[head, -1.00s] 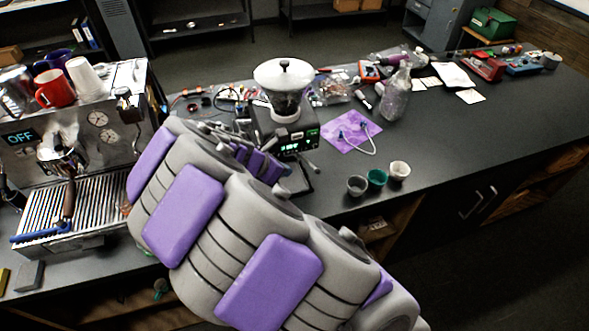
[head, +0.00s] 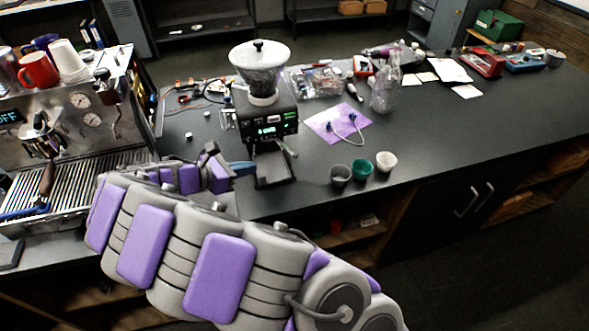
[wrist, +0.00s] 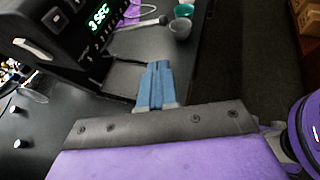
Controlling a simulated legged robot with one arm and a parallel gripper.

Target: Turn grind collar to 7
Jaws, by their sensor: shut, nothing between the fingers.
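The grinder (head: 268,125) stands on the dark counter, a black body with a lit green display and a clear hopper (head: 262,75) under a white lid. The grind collar is the pale ring (head: 263,99) below the hopper; its numbers are too small to read. In the wrist view the grinder body (wrist: 75,35) fills the upper left, its display reading "3 SEC". My gripper (head: 245,168) is low beside the grinder's front left, below the collar. Its blue fingers (wrist: 156,83) are shut and empty, apart from the collar, which is outside the wrist view.
An espresso machine (head: 75,130) stands at left. Three small cups, grey (head: 340,174), green (head: 362,170) and white (head: 386,161), sit right of the grinder.

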